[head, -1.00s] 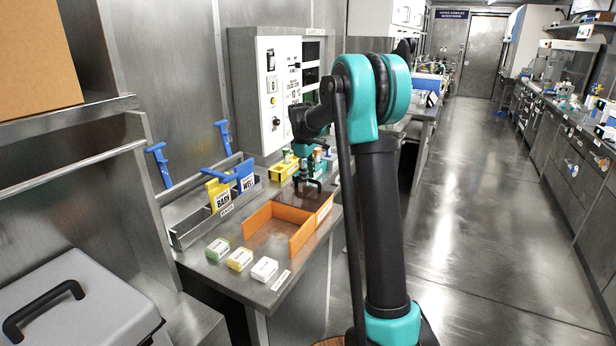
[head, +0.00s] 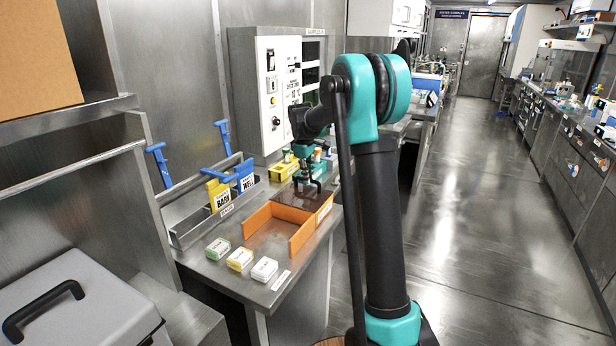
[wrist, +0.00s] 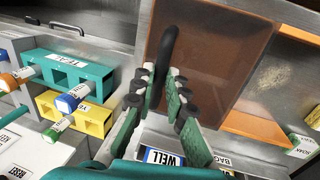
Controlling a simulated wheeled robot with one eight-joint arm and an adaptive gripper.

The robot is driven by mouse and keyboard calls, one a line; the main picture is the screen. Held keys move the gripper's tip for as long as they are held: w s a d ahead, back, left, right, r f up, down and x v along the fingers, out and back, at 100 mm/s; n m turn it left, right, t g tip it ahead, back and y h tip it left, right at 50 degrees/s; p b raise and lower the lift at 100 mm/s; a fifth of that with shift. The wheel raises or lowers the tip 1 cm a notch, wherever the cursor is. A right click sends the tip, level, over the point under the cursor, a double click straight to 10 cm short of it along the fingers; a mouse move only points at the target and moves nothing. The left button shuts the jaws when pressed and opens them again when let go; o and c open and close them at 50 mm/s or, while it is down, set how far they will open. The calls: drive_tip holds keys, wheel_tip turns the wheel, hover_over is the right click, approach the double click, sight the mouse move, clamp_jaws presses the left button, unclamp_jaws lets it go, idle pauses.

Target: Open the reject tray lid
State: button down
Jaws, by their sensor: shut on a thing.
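The orange reject tray (head: 262,215) sits on the steel bench in the head view. Its tinted brown see-through lid (head: 290,196) shows at the tray's far end, and the near part of the tray is uncovered. In the wrist view the lid (wrist: 222,50) is a broad brown panel with a black curved handle (wrist: 168,45). My gripper (wrist: 162,80) is shut on this handle, with a finger on each side. In the head view my gripper (head: 308,184) points down at the lid. The lid's exact tilt is hard to tell.
A yellow rack (head: 284,170) and a teal rack (wrist: 75,75) with vials stand close behind the gripper. A steel holder (head: 190,232) with yellow and blue signs is left of the tray. Several small boxes (head: 240,259) line the bench's front.

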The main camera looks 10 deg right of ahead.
drive_tip(key=s+a, duration=0.8)
drive_tip(key=s, duration=0.3)
drive_tip(key=shift+s+a, duration=0.3)
drive_tip(key=shift+s, duration=0.1)
drive_tip(key=c, duration=1.5)
unclamp_jaws()
drive_tip(key=shift+c, duration=0.2)
wheel_tip(320, 180, up, 12)
drive_tip(key=s+a, duration=0.1)
drive_tip(key=s, duration=0.1)
drive_tip(key=shift+a, duration=0.2)
drive_tip(key=shift+f, duration=0.2)
